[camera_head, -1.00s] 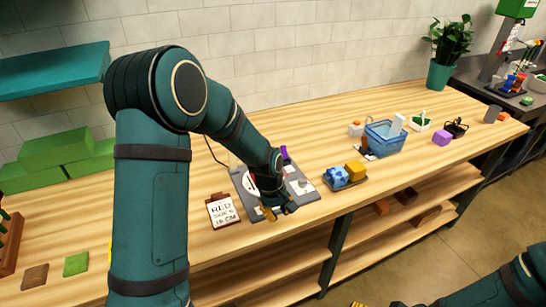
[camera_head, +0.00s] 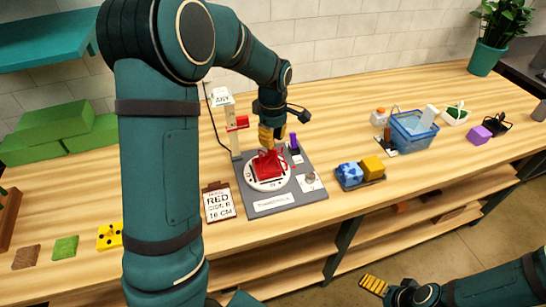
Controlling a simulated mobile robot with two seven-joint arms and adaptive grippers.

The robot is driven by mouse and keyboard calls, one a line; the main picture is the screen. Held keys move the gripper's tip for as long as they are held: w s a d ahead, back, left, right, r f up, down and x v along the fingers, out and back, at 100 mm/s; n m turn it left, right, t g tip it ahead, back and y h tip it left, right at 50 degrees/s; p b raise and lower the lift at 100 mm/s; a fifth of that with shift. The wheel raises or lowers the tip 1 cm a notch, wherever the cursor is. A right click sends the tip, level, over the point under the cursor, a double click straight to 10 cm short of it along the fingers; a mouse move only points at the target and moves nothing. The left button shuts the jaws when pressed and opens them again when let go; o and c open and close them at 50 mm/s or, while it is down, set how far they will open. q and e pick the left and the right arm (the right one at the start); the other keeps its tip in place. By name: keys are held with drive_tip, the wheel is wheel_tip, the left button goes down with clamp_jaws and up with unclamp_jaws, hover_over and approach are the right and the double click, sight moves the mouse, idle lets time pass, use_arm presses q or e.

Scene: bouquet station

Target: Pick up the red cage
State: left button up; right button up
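The red cage (camera_head: 268,164) sits on a round white plate with marks around its edge, on a grey device (camera_head: 297,198) on the table. My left gripper (camera_head: 267,142) is directly above the red cage, with its yellow fingers pointing down at its top. I cannot tell whether the fingers are apart or touching the cage. My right gripper (camera_head: 374,285) shows at the bottom right, away from the table, with yellow fingers; its opening is unclear.
A post with a red arm (camera_head: 237,123) stands behind the cage. A card (camera_head: 218,203) reading "RED" lies left of the device. A tray with blue and yellow blocks (camera_head: 360,172) and a blue basket (camera_head: 412,132) stand to the right. Green blocks (camera_head: 50,130) are at the left.

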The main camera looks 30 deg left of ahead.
sight(274, 150)
use_arm(q)
drive_tip(key=shift+w+d+f, duration=0.1)
drive_tip(key=shift+d+f, duration=0.05)
drive_tip(key=shift+f, duration=2.85)
clamp_jaws()
